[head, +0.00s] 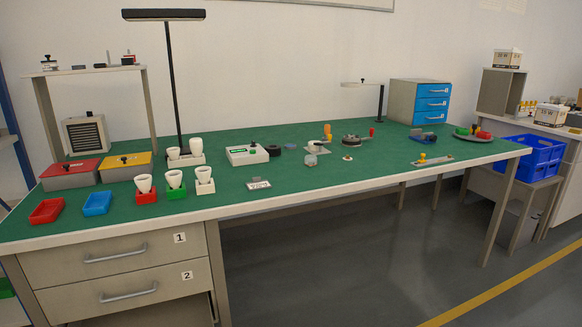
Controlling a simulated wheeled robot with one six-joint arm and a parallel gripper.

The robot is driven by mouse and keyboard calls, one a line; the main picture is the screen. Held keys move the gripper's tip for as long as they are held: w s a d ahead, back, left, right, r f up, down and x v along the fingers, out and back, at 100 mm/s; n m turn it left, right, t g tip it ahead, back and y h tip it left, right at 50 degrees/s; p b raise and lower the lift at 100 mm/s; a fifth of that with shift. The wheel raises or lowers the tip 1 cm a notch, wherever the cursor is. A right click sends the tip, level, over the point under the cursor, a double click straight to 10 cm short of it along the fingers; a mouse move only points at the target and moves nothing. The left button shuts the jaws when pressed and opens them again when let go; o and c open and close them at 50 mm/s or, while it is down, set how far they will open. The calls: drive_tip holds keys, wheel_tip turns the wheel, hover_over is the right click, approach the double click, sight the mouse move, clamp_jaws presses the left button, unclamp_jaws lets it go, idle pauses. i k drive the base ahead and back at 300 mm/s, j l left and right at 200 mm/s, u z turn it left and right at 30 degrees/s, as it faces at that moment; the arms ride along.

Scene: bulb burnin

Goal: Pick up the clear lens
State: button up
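I cannot make out the clear lens for certain at this size. A small pale grey piece (310,160) lies on the green bench top (270,200) right of the middle; it could be clear, but I cannot tell. A small white disc (348,158) with a darker knob lies to its right. My gripper is not in view.
White bulbs in red (146,197), green (177,192) and white (205,187) holders line the front left. Red (47,211) and blue (97,204) trays lie beside them. A tall lamp (172,85) stands behind. The front centre-right bench is fairly clear.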

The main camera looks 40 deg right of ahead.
sight(310, 160)
drive_tip(key=z, duration=1.4)
